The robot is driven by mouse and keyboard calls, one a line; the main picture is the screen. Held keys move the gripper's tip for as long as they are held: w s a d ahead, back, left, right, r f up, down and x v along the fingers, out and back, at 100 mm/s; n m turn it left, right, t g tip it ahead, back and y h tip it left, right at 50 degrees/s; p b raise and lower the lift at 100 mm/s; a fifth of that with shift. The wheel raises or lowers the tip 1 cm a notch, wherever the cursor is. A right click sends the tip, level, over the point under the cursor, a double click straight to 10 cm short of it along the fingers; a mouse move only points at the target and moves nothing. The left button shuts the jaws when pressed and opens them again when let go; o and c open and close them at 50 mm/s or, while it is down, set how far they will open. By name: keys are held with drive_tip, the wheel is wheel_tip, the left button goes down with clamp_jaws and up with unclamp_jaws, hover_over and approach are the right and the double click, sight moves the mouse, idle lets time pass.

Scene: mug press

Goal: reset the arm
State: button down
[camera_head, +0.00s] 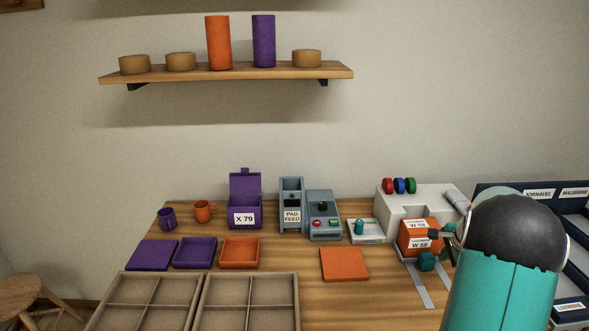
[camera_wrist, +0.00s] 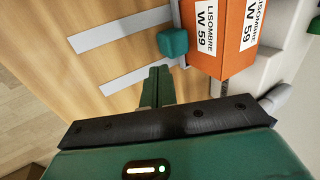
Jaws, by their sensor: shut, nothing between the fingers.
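My gripper (camera_wrist: 158,86) shows in the wrist view with its two dark green fingers together and nothing between them. It is over the wooden table (camera_wrist: 110,80), apart from the teal knob (camera_wrist: 172,43) and below the orange box (camera_wrist: 228,60) in the picture. The box is labelled "LISOMBRE W 59". The orange box (camera_head: 415,238) and the teal knob (camera_head: 427,262) show just left of my arm there.
A white machine (camera_head: 400,203) with coloured discs stands behind the orange box. Two pale rails (camera_head: 418,286) run along the table. Trays (camera_head: 240,253), mugs (camera_head: 203,211) and a pad feeder (camera_head: 291,205) stand further left. A dark rack (camera_head: 575,250) is at the right.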

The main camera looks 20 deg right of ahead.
drive_tip(key=s+a+r+n+y, duration=0.1)
drive_tip(key=a+r+n, duration=0.55)
drive_tip(key=a, duration=0.65)
drive_tip(key=s+a+r+n, duration=0.1)
drive_tip(key=a+r+n, duration=0.2)
drive_tip(key=a+r, duration=0.8)
drive_tip(key=s+a+n, duration=1.1)
drive_tip(key=s+a, duration=0.8)
drive_tip(key=a, duration=0.1)
drive_tip(key=shift+s+a+r+t, duration=0.2)
drive_tip(key=shift+s+a+t, duration=0.05)
drive_tip(key=shift+t, duration=0.05)
drive_tip(key=shift+d, duration=0.15)
